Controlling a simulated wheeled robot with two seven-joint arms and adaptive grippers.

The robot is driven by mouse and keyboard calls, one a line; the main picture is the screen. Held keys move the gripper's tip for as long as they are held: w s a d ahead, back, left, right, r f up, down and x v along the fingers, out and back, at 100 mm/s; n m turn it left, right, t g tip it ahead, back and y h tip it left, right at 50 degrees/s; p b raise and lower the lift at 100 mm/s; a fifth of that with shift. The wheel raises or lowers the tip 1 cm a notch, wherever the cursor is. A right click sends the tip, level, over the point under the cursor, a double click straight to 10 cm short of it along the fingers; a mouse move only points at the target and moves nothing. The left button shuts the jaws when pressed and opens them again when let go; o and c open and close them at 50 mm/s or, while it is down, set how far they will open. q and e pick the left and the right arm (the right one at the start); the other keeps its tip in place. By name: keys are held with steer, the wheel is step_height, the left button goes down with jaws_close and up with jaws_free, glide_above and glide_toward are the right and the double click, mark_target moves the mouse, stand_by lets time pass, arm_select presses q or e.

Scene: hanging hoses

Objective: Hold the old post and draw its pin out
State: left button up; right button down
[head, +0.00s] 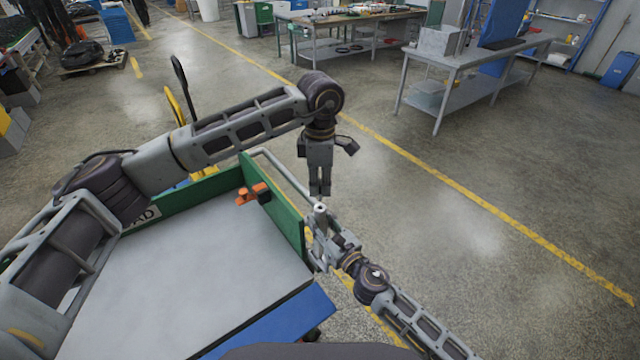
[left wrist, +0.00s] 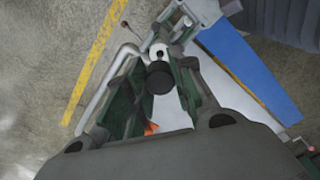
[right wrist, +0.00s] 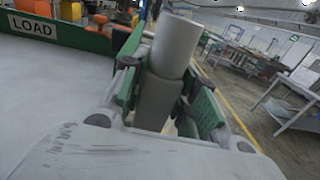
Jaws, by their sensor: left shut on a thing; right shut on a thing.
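The old post is a grey cylinder (right wrist: 172,45), upright between the fingers of my right gripper (right wrist: 165,105), which is shut on it. In the head view its pale top (head: 320,207) shows just above my right gripper (head: 325,240). My left gripper (head: 320,190) points down right above the post. In the left wrist view a dark round piece (left wrist: 160,79), apparently the pin's head, is between my left gripper's fingers, which are shut on it. Beyond it is the post's pale end with a dark centre (left wrist: 158,52). I cannot tell how far the pin sits in the post.
A cart with a grey top (head: 190,275), green side walls (head: 272,205) and a blue front edge (head: 285,325) stands beside the post. An orange and black item (head: 253,194) is in its far corner. Open floor (head: 470,230) lies to the right; work tables (head: 470,60) stand further back.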

mark_target(320, 182)
arm_select(q)
steer(key=shift+r, duration=0.65)
steer(key=shift+r, duration=1.3)
arm_select(e)
steer(key=c, duration=1)
jaws_free()
steer(key=shift+s+d, duration=0.1)
steer(key=shift+s, duration=0.05)
steer(key=v, duration=1.1)
steer(key=shift+s, duration=0.3)
steer(key=shift+d, duration=0.15)
arm_select(q)
steer(key=shift+m, duration=0.3)
stand_by(0.3)
